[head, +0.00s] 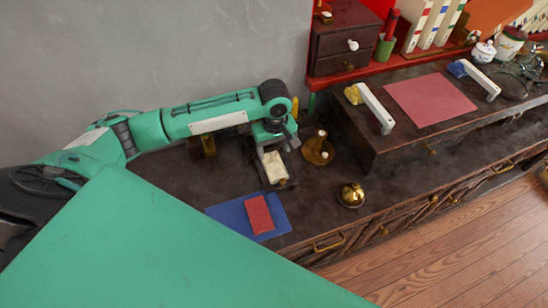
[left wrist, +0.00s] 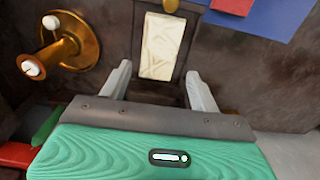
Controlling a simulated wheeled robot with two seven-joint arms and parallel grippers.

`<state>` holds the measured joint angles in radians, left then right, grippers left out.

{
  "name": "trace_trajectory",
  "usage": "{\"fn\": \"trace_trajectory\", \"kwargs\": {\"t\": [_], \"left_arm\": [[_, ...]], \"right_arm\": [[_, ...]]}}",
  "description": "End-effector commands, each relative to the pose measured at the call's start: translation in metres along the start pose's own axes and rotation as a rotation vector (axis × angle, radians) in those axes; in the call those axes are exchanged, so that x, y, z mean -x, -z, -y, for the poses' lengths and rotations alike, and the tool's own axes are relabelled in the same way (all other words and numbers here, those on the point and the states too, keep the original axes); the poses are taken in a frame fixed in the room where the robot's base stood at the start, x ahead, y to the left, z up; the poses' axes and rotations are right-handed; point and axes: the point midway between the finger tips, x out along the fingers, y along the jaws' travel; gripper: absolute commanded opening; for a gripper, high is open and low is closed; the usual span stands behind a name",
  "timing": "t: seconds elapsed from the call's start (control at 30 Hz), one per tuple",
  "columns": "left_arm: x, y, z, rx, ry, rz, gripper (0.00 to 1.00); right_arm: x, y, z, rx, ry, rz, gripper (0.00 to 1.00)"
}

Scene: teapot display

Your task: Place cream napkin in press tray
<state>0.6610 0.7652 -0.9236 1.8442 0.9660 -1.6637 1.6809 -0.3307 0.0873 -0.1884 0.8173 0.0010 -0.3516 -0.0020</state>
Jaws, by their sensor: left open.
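The cream napkin (head: 275,167) is a folded, pale rectangle lying in what looks like the dark press tray (head: 289,172). In the left wrist view the napkin (left wrist: 162,46) lies just beyond the fingertips, with the tray's dark rim (left wrist: 137,42) beside it. My left gripper (head: 272,147) is at the near-wall end of the tray. In the left wrist view its two fingers (left wrist: 158,70) are spread apart with nothing between them. The napkin appears apart from both fingers. Part of the tray is hidden by the gripper. My right gripper is not in view.
A brass stand with white knobs (head: 318,149) is right of the tray. A blue mat (head: 228,216) with a red cloth (head: 259,213) lies in front. A brass bell (head: 351,195) sits near the edge. A raised shelf with a pink mat (head: 430,100) stands right.

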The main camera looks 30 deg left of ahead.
Motion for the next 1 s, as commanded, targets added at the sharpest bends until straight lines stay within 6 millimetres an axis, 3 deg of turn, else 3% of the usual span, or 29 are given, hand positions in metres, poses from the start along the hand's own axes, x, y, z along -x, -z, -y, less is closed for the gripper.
{"fn": "trace_trajectory", "kwargs": {"t": [0.1, 0.3, 1.0], "left_arm": [[0.024, 0.000, -0.001, -0.001, -0.003, -0.002, 0.63], [0.048, 0.000, 0.000, 0.000, -0.001, -0.001, 0.63], [0.060, 0.000, 0.000, 0.000, 0.000, 0.000, 0.63]], "right_arm": [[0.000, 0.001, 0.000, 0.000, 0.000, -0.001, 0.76], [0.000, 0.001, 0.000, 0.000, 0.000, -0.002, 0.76], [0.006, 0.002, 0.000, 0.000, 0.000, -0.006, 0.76]]}}
